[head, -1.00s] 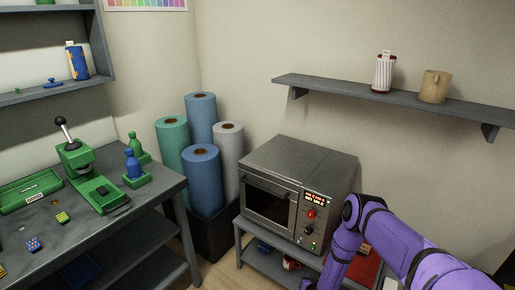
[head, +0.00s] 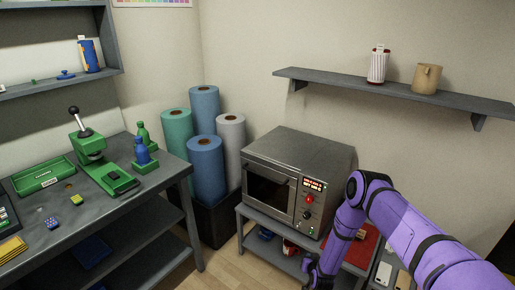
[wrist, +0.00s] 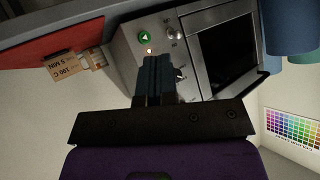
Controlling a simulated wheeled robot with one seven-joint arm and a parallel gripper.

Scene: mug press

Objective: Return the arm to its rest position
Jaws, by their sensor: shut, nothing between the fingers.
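My purple arm comes in from the right in the head view, bent at the elbow, and hangs down in front of the oven stand. My gripper (wrist: 158,72) is seen from behind in the wrist view, its dark fingers together with nothing between them. Beyond the fingers are the oven's (wrist: 212,58) control panel and dark door. The oven (head: 298,180) is shut and stands on a low grey stand. In the head view the lower end of my arm is near the bottom edge, and the fingertips cannot be made out.
A red mat (head: 360,246) lies on the stand right of the oven. The workbench (head: 110,215) at left carries a green press (head: 95,165). Rolls (head: 205,160) stand in the corner.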

